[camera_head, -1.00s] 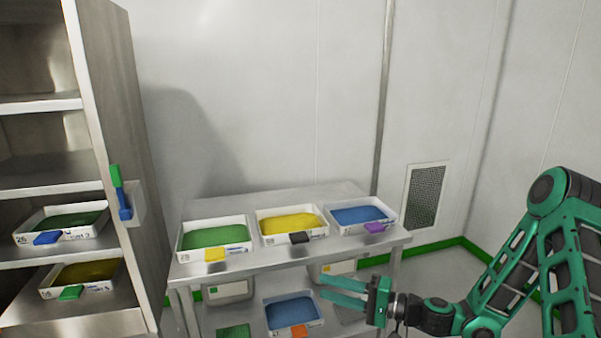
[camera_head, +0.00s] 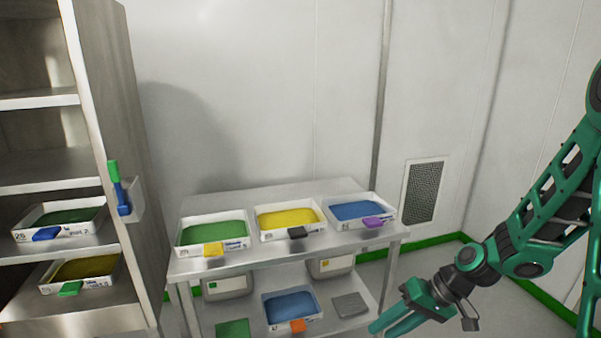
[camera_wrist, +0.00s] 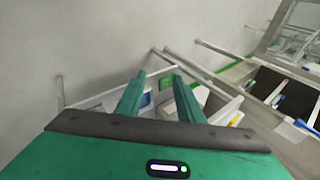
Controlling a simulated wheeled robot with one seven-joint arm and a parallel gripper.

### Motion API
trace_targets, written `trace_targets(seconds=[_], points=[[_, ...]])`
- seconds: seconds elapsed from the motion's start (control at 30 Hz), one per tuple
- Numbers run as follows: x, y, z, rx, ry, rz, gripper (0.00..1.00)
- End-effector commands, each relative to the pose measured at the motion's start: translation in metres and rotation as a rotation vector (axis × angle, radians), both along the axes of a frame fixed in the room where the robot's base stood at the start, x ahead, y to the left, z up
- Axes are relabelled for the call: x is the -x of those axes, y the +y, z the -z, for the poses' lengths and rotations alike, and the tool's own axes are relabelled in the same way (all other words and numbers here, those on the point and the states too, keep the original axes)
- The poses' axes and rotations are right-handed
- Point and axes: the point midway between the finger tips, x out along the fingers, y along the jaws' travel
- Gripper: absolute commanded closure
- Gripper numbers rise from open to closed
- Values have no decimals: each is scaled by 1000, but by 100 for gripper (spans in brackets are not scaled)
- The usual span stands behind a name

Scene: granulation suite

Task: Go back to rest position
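My gripper (camera_head: 388,328) is at the lower right of the head view, beside the right end of the steel table and low down. Its two green fingers point to the lower left. In the wrist view the gripper (camera_wrist: 158,82) has its fingers apart with nothing held between them. My arm runs from it up to the right edge of the head view.
A steel table (camera_head: 300,192) carries trays of green (camera_head: 213,231), yellow (camera_head: 290,217) and blue (camera_head: 357,212) material. Its lower shelf holds another blue tray (camera_head: 291,306) and a grey lid-like plate (camera_head: 350,304). A steel rack (camera_head: 40,185) with trays stands left. A wall grille (camera_head: 424,192) is behind.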

Motion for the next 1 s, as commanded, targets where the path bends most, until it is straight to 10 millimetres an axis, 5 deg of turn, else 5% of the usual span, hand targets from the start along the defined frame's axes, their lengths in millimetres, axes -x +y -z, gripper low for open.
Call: trace_targets(seconds=[0.5, 0.8, 1.0], points=[[85, -139, -77, 462, 128, 199, 66], [158, -189, -130, 578, 216, 426, 66], [199, -202, -150, 589, 265, 546, 66]])
